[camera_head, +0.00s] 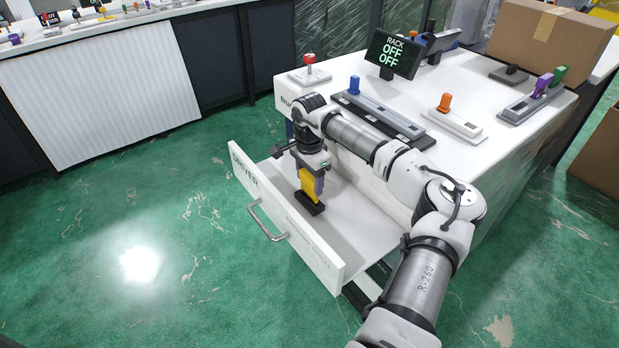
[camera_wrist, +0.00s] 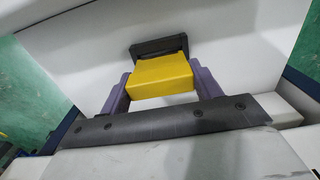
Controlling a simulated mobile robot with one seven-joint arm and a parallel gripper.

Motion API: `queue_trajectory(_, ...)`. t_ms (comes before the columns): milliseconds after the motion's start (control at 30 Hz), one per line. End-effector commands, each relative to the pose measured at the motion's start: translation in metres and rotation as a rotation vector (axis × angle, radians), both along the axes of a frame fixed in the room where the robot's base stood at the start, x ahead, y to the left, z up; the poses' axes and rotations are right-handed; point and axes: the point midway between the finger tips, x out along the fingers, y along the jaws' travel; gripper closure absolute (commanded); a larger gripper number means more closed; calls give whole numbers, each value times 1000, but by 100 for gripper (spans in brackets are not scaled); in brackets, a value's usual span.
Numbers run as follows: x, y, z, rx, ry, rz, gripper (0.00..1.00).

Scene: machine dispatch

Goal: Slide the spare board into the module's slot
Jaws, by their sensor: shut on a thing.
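My gripper (camera_head: 311,187) points down into the open drawer, its two purple fingers on either side of a yellow block (camera_wrist: 160,76). The fingers are shut on this block, which I take for the spare board. A dark piece (camera_head: 311,206) is at the block's lower end; it also shows beyond the block in the wrist view (camera_wrist: 158,46). I cannot tell whether it belongs to the block or is a separate holder, or whether it touches the drawer floor. The module's slot cannot be told for certain among the long units on the bench.
The white drawer (camera_head: 262,206) is pulled out from the bench. On top are a long unit with a blue handle (camera_head: 354,86), an orange-handled unit (camera_head: 455,122), a purple-and-green-handled unit (camera_head: 530,104), a red-topped lever (camera_head: 309,70), a screen reading "RACK OFF OFF" (camera_head: 393,54) and a cardboard box (camera_head: 551,37).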

Motion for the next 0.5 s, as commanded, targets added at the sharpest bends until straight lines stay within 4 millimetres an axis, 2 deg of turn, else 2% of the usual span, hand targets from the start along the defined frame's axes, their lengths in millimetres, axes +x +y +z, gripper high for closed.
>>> queue_trajectory(500, 0, 0, -12, 0, 0, 0, 59)
